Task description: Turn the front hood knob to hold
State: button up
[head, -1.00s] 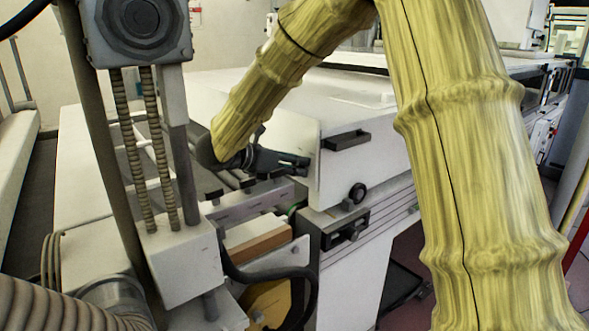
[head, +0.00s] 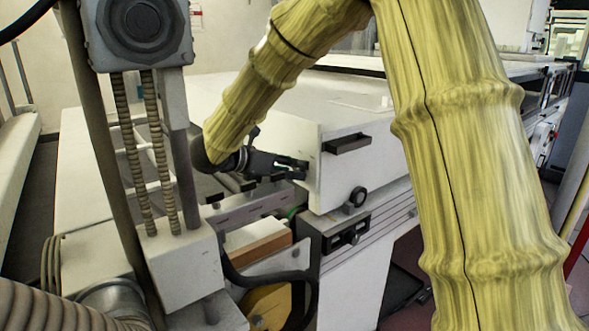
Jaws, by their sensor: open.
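The white hood (head: 345,175) of the tunnel has a dark bar handle (head: 347,143) on its side face. A round black knob (head: 358,196) sits low on that face, with a small grey piece beside it. A second dark knob (head: 350,237) is on the black panel just below the hood. I cannot read any markings or tell the setting of either knob. My gripper (head: 304,168) is open and empty beside the hood's left edge, up and left of the upper knob and apart from it. I cannot tell whether its fingertips touch the hood.
Rollers (head: 232,184) lie under my gripper at the tunnel mouth. A grey column with a white box (head: 183,262) stands at the left. A black hose (head: 262,278) loops below, near a yellow disc (head: 266,304).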

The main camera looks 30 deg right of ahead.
jog(key=shift+v, duration=2.9)
